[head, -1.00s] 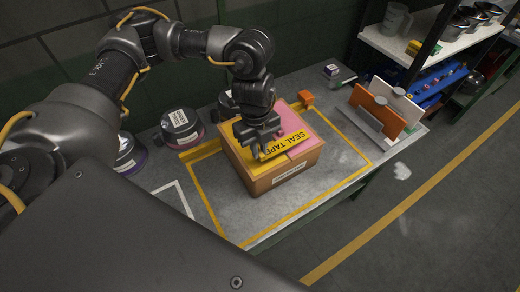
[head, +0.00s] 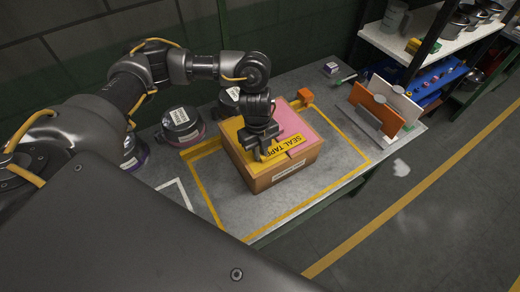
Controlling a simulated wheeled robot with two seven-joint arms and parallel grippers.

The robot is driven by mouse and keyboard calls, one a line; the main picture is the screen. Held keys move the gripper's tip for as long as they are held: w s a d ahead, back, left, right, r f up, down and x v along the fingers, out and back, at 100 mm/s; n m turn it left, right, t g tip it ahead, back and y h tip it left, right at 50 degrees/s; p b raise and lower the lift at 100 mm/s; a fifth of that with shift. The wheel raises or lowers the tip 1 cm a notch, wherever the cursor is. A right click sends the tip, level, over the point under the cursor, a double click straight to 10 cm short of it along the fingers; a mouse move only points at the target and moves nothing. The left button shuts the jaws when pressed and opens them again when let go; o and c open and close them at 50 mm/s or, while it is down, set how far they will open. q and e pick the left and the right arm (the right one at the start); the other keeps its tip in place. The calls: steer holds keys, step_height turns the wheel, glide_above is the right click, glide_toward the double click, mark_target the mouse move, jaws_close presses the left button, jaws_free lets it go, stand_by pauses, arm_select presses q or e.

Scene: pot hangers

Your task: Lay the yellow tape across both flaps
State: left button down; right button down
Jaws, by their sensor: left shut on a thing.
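A cardboard box (head: 268,182) stands on the grey bench inside a yellow outline. Its top shows a yellow flap (head: 233,131) on the left and a pink flap (head: 291,120) on the right. The yellow tape (head: 283,147), a strip lettered "SEAL TAPE", lies at the top of the box near its front edge and reaches over part of the pink flap. My left gripper (head: 262,154) is shut on the tape's left part and hides some of it. Whether the tape touches both flaps along its length I cannot tell. My right gripper is not in view.
Dark round containers (head: 183,126) stand left of the box. A small orange block (head: 305,96) sits behind it. An orange panel (head: 375,109) and a white panel stand in a rack at the right. Bare bench (head: 335,160) lies right of the box.

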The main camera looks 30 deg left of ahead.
arm_select(q)
steer(key=shift+f, duration=0.2)
steer(key=c, duration=1.4)
jaws_free()
steer(key=shift+c, duration=0.2)
steer(key=shift+r, duration=0.2)
step_height(320, 180, up, 12)
steer(key=a+b, duration=0.1)
steer(key=b, duration=0.1)
steer(key=shift+w, duration=0.4)
